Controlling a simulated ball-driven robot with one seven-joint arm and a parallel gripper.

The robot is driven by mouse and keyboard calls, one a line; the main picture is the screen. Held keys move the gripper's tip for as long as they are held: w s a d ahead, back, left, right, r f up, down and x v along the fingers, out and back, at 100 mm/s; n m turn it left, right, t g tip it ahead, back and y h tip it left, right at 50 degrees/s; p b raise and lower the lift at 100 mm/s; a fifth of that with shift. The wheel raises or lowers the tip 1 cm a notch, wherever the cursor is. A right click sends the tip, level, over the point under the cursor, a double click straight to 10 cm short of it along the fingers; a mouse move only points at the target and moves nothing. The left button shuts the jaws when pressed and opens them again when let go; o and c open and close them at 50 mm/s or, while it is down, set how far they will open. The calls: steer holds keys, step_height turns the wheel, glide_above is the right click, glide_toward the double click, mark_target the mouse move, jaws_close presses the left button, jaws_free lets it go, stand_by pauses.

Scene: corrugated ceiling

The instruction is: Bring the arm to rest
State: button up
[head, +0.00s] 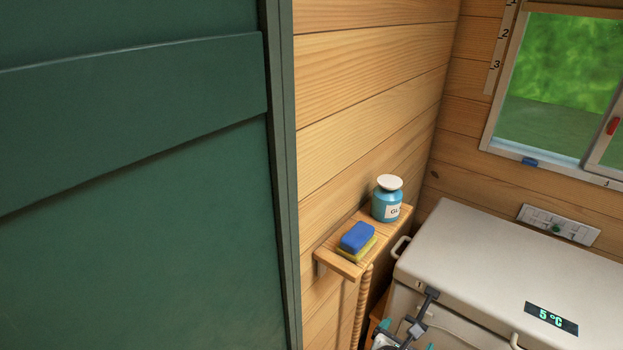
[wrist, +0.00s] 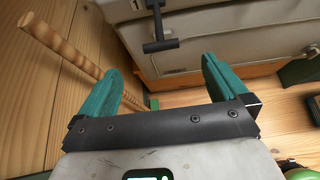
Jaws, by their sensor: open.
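My gripper (wrist: 162,66) shows in the wrist view with its two teal fingers spread wide apart. Nothing is between them, and they point toward the floor and the front of a white chest cooler. In the head view, teal and grey parts at the bottom edge (head: 405,338) appear to be my gripper, mostly cut off by the frame. They are low in front of the cooler (head: 510,245), near its dark latch (head: 425,303). The rest of my arm is out of the head view.
A small wooden shelf (head: 333,262) holds a blue-and-yellow sponge (head: 357,238) and a blue jar (head: 386,204). A twisted wooden pole (wrist: 62,47) stands left of my fingers. The cooler's latch (wrist: 160,44) hangs ahead. A green panel (head: 140,190) fills the head view's left side.

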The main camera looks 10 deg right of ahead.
steer(key=s+d+f+m+g+y+b, duration=0.1)
steer(key=s+f+m+g+y, duration=0.1)
steer(key=s+m, duration=0.6)
steer(key=s+f+m+g+y, duration=0.2)
steer(key=s+m+g, duration=0.1)
steer(key=s+m, duration=0.5)
steer(key=s+a+r+m+y, duration=0.1)
steer(key=s+a+m+y, duration=0.1)
steer(key=s+m, duration=0.3)
steer(key=s+a+r+m+g+y+b, duration=0.1)
steer(key=s+a+m+y, duration=0.1)
steer(key=s+m, duration=0.3)
steer(key=shift+s+r+y, duration=0.35)
steer(key=shift+s+y, duration=0.25)
steer(key=shift+s, duration=0.05)
steer(key=shift+c, duration=0.3)
